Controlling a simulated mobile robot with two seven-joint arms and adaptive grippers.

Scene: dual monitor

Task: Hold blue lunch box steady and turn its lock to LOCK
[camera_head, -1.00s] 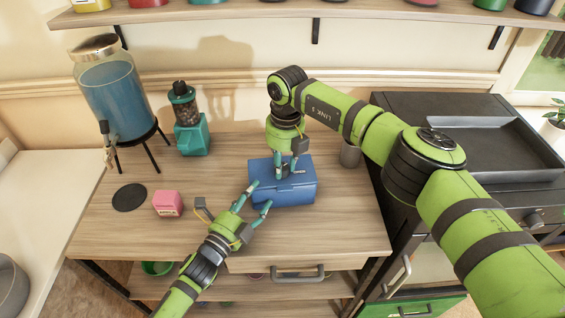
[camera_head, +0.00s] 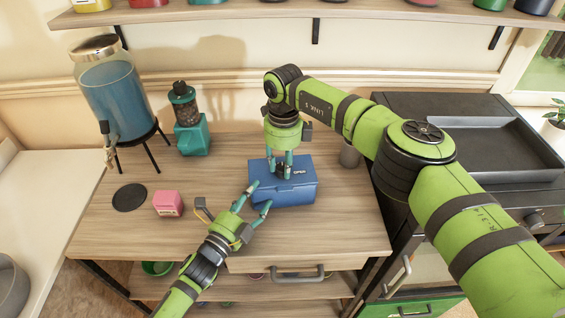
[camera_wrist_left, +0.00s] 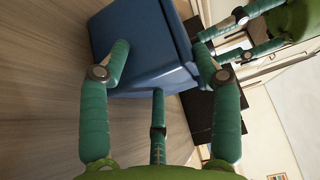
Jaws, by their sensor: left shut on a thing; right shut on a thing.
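The blue lunch box (camera_head: 290,193) sits upright on the wooden table, and it also fills the upper middle of the left wrist view (camera_wrist_left: 150,45). The word OPEN shows on its lid, to the right of my right fingers. My left gripper (camera_head: 257,197) is shut on the box's near left corner, with its fingers on either side of it. My right gripper (camera_head: 280,171) comes straight down from above and is shut on the dark lock (camera_head: 283,171) on the lid. The fingers hide most of the lock, so its exact setting is unclear.
A pink box (camera_head: 168,204) and a black round mat (camera_head: 129,197) lie left on the table. A teal grinder (camera_head: 192,137) and a blue drink dispenser (camera_head: 112,95) stand behind. A grey cup (camera_head: 349,154) stands right of the lunch box. The table's front left is clear.

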